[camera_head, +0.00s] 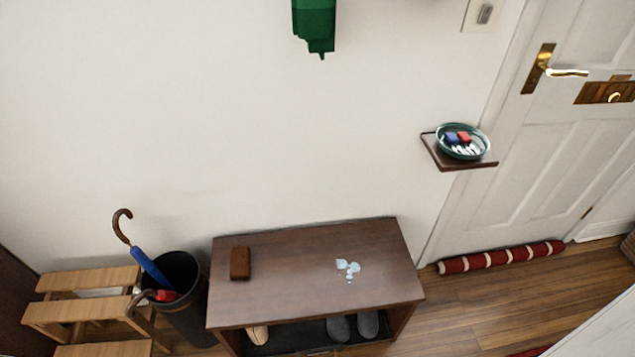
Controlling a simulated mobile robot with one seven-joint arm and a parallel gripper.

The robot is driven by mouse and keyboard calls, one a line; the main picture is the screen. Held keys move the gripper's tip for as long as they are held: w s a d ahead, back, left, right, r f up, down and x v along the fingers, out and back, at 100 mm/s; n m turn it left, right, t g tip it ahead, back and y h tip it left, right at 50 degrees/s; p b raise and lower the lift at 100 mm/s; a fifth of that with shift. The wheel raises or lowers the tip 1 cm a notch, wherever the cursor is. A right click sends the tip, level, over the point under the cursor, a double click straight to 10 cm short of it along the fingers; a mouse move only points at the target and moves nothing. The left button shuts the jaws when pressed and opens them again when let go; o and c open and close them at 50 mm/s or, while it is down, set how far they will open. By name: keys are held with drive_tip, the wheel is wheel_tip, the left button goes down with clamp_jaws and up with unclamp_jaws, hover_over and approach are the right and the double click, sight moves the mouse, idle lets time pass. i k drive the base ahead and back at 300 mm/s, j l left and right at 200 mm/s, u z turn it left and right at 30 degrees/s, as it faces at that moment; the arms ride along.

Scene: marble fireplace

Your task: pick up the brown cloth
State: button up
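A small brown rounded block-like item (240,263), which may be the folded brown cloth, lies near the left end of the dark wooden bench top (300,290). It lies flat, with bare wood around it. My gripper is not in view. Nothing is seen touching the brown item.
A pale blue spill-like patch (348,268) is right of the brown item. Shoes (368,324) sit under the bench. A black bin (185,315) with umbrellas and a wooden step stool (70,312) stand left. A wall shelf (480,165) holds a teal bowl (440,146).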

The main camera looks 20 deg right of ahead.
sight(239, 256)
drive_tip(key=i+j, duration=0.7)
drive_tip(key=j+u, duration=0.05)
drive_tip(key=j, duration=0.05)
